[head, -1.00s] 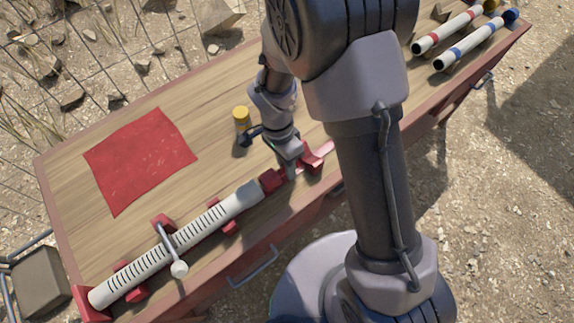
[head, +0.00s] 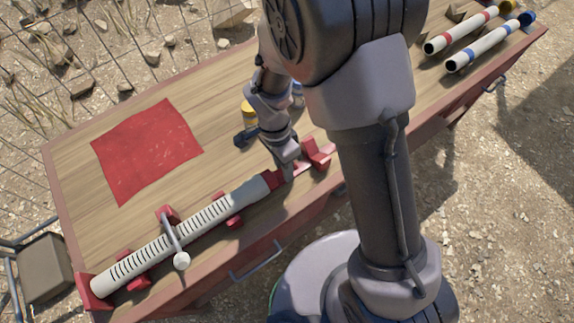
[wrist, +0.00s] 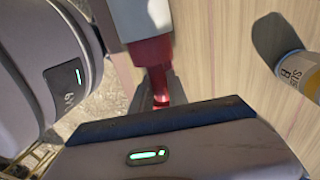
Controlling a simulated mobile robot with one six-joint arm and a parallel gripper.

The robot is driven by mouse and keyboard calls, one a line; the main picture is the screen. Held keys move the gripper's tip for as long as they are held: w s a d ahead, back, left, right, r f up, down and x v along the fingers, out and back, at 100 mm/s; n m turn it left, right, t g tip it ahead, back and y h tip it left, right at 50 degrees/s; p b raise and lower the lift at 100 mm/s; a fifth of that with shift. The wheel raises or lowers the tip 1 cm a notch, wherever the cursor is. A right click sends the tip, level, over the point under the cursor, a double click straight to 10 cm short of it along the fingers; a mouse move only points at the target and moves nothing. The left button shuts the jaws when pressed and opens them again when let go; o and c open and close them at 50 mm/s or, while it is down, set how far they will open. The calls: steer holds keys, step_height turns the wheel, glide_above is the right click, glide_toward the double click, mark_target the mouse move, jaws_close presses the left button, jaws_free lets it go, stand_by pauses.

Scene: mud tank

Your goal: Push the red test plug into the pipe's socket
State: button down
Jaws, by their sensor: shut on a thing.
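The white slotted pipe (head: 140,256) lies along the front of the bench, with its grey socket (head: 252,191) at the right end. The red test plug (head: 271,180) is in line with the socket, its front end at the socket's mouth. In the wrist view, the red plug (wrist: 154,68) meets the pale socket (wrist: 145,20); how deep it sits inside is hidden. My gripper (head: 286,173) is shut on the plug at its end away from the pipe. In the wrist view, a dark jaw (wrist: 155,120) hides part of the hold.
Red cradles and a clamp with a grey handle (head: 174,238) hold the pipe. A red support (head: 316,153) stands just right of my gripper. A yellow-topped can (head: 249,112) stands behind. A red cloth (head: 145,152) lies at left. Two banded pipes (head: 482,47) lie at far right.

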steer(key=shift+s+a, duration=0.65)
steer(key=shift+a, duration=0.3)
steer(key=c, duration=1.2)
jaws_free()
step_height(320, 180, up, 17)
steer(key=w+a+p, duration=0.2)
steer(key=w+p, duration=0.1)
steer(key=p, duration=0.3)
steer(key=s+d+r+n+t+y+b, duration=0.3)
steer(key=s+d+r+n+t, duration=0.3)
steer(key=s+d+r, duration=0.5)
steer(key=d+r+t+b, duration=0.1)
steer(key=d, duration=0.1)
steer(key=shift+d+r+n+t, duration=0.2)
steer(key=shift+d+n+t, duration=0.1)
steer(key=shift+d+n, duration=0.1)
